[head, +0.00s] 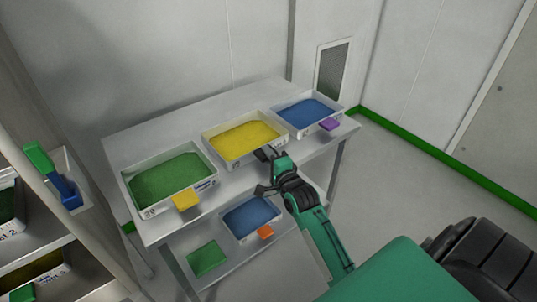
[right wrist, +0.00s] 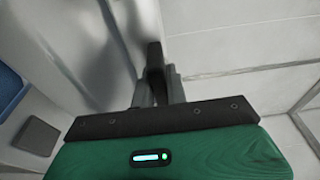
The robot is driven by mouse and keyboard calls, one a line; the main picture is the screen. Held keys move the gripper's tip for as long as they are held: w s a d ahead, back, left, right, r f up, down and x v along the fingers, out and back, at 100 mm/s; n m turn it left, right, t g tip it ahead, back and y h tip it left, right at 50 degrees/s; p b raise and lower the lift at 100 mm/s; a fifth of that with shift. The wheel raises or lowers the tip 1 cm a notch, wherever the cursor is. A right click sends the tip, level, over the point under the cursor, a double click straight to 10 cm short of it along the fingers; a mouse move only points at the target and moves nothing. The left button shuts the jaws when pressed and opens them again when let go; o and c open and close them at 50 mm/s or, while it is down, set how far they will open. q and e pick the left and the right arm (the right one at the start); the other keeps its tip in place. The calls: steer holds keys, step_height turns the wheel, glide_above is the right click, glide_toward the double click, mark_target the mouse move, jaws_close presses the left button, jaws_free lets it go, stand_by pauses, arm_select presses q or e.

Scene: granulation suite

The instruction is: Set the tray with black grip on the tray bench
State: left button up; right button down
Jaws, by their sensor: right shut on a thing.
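The tray with black grip (head: 207,146) is a white tray of yellow powder. It is at the middle of the upper top of the tray bench (head: 236,97), between two other trays. Its black grip is mostly hidden by my right gripper (head: 265,155), which is shut on it at the tray's front side. In the right wrist view a dark upright piece (right wrist: 155,58) shows between the grey fingers. I cannot tell whether the tray rests fully on the bench. My left gripper is not in view.
A green-powder tray with yellow grip (head: 185,201) stands left, a blue-powder tray with purple grip (head: 329,124) right. The lower shelf holds a blue-powder tray with orange grip (head: 265,231) and a green item (head: 207,258). A rack (head: 75,262) with trays stands at far left.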

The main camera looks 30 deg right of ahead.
steer(key=shift+r, duration=0.1)
steer(key=c, duration=1.3)
jaws_free()
steer(key=shift+s, duration=0.1)
steer(key=shift+s, duration=0.3)
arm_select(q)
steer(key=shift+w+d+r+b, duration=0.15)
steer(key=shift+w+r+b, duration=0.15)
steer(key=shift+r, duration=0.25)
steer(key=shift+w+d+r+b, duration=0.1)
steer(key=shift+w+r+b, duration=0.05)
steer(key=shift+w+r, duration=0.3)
arm_select(e)
steer(key=s, duration=0.4)
steer(key=s+a, duration=0.1)
steer(key=s, duration=0.8)
steer(key=shift+a, duration=0.2)
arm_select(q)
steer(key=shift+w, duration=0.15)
